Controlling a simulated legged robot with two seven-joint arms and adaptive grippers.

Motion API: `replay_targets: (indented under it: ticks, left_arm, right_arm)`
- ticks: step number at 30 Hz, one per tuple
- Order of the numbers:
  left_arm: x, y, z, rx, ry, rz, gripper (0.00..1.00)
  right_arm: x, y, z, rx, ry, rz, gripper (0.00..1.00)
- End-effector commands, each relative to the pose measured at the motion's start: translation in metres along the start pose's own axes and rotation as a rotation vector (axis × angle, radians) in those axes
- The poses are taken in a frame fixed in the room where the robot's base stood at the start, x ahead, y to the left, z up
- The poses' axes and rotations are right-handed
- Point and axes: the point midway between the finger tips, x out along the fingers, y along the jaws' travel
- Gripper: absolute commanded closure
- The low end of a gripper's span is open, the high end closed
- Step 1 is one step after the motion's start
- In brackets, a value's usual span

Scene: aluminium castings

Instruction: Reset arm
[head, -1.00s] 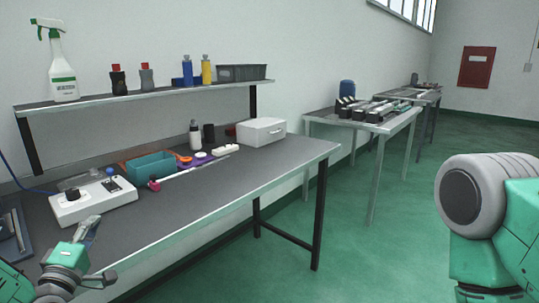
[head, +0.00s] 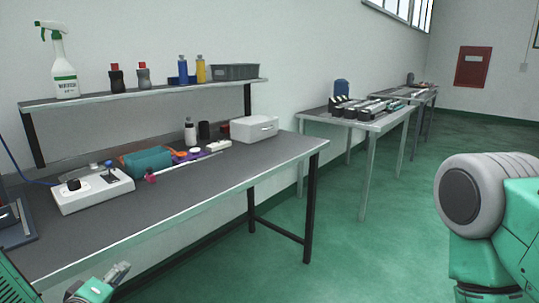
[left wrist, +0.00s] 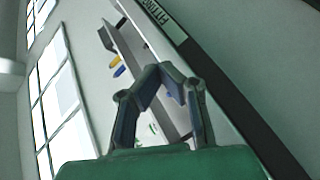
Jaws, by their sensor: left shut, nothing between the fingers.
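My left gripper (head: 120,269) is at the lower left of the head view, in front of the grey workbench (head: 170,210) and low near its front edge. In the left wrist view my left gripper (left wrist: 168,70) has its fingertips together with nothing between them. That view is tilted, with the wall and a shelf (left wrist: 150,75) behind the fingers. My right arm's green and grey links (head: 490,215) show at the right, but its gripper is outside the views.
On the bench stand a white control box (head: 93,190), a teal bin (head: 147,162) and a white case (head: 254,128). A shelf (head: 150,97) above holds bottles and a grey bin (head: 236,72). Another table (head: 365,124) stands farther back. Green floor (head: 375,245) lies open at right.

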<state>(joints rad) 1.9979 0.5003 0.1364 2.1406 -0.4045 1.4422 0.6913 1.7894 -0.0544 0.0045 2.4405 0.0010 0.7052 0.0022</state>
Motion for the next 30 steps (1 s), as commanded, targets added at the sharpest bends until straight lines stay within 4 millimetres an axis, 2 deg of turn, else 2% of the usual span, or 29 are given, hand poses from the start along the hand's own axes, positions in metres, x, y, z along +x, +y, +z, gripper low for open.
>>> replay_targets:
  ticks: [1, 5, 7, 9, 13, 15, 18, 21, 24, 30]
  left_arm:
    - [-0.005, -0.01, 0.018, 0.041, -0.051, -0.044, 1.0]
    - [-0.029, -0.041, 0.066, 0.17, -0.207, -0.178, 1.0]
    - [-0.053, -0.064, 0.097, 0.266, -0.325, -0.268, 1.0]
    - [-0.087, -0.089, 0.129, 0.38, -0.469, -0.366, 1.0]
    - [-0.163, -0.133, 0.171, 0.589, -0.751, -0.534, 1.0]
    - [-0.203, -0.15, 0.182, 0.682, -0.889, -0.605, 1.0]
    - [-0.25, -0.166, 0.188, 0.782, -1.052, -0.678, 1.0]
    - [-0.281, -0.175, 0.188, 0.842, -1.157, -0.723, 1.0]
    - [-0.296, -0.178, 0.188, 0.869, -1.21, -0.743, 1.0]
    - [-0.298, -0.178, 0.187, 0.874, -1.219, -0.746, 1.0]
  right_arm:
    - [0.0, 0.0, 0.0, 0.0, 0.0, 0.0, 1.0]
    - [0.0, 0.0, 0.0, -0.001, -0.001, 0.0, 1.0]
    - [0.0, 0.0, 0.0, -0.001, -0.001, 0.0, 1.0]
    - [0.0, 0.0, 0.0, 0.0, -0.001, 0.0, 1.0]
    - [0.0, 0.0, 0.0, 0.0, -0.001, 0.0, 1.0]
    - [0.0, 0.0, 0.0, 0.0, 0.0, 0.0, 1.0]
    - [0.0, 0.0, 0.0, 0.0, -0.001, 0.0, 1.0]
    - [0.0, 0.0, 0.0, 0.0, -0.001, 0.0, 1.0]
    - [0.0, 0.0, 0.0, 0.0, -0.001, 0.0, 1.0]
    - [0.0, 0.0, 0.0, 0.0, 0.0, 0.0, 1.0]
